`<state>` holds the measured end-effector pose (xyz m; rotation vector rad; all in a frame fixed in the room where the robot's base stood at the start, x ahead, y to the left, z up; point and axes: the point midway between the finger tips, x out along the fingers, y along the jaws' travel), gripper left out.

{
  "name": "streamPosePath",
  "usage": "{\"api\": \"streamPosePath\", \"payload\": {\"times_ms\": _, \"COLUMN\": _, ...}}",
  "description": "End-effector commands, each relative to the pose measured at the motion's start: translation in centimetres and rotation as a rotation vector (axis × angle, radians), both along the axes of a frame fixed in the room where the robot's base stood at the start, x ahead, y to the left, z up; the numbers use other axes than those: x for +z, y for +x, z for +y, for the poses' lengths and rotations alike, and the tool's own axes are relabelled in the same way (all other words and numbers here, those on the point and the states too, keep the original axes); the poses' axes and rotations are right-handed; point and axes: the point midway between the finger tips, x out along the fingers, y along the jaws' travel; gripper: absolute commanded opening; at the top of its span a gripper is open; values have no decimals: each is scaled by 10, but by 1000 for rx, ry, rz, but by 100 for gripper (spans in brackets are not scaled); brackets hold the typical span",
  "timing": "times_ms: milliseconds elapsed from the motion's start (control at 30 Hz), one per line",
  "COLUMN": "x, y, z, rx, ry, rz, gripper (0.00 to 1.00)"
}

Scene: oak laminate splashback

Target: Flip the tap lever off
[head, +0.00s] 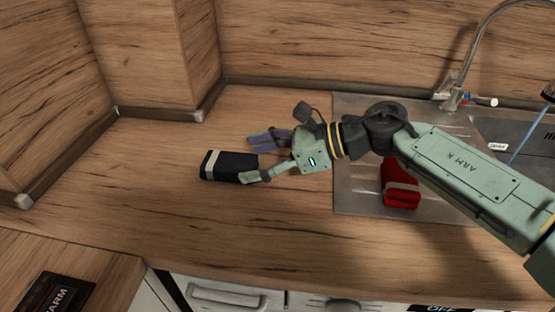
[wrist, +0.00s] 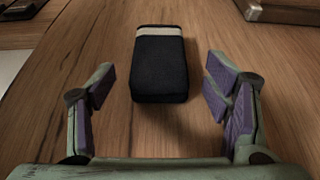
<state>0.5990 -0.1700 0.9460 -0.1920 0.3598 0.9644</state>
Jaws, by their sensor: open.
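The tap (head: 458,97) stands at the back of the metal sink, at the upper right in the head view. It has a curved metal spout and a short lever (head: 484,101) with a white end, pointing right. Whether the lever is on or off, I cannot tell. My gripper (head: 259,159) is well to the left of the tap, low over the wooden worktop. It is open, with a black block (head: 228,166) ahead of its fingers. In the wrist view the black block (wrist: 160,68), with a pale band, lies between and beyond the open fingertips (wrist: 161,88), apart from both.
Wooden walls (head: 300,50) close off the back and left. The worktop (head: 150,200) left of the black block is clear.

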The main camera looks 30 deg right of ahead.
Motion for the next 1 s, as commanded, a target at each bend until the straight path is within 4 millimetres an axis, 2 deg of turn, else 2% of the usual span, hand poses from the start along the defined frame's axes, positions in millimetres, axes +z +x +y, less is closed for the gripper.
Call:
{"api": "streamPosePath", "payload": {"times_ms": 100, "x": 7, "y": -12, "z": -19, "rx": -3, "ry": 1, "rz": -2, "gripper": 71}}
{"api": "streamPosePath", "payload": {"times_ms": 300, "x": 18, "y": -25, "z": -38, "rx": 0, "ry": 1, "rz": -1, "gripper": 71}}
{"api": "streamPosePath", "payload": {"times_ms": 667, "x": 21, "y": -28, "z": -41, "rx": 1, "ry": 0, "rz": 0, "gripper": 70}}
{"api": "streamPosePath", "payload": {"times_ms": 1000, "x": 21, "y": -25, "z": -41, "rx": 13, "ry": -17, "rz": -7, "gripper": 48}}
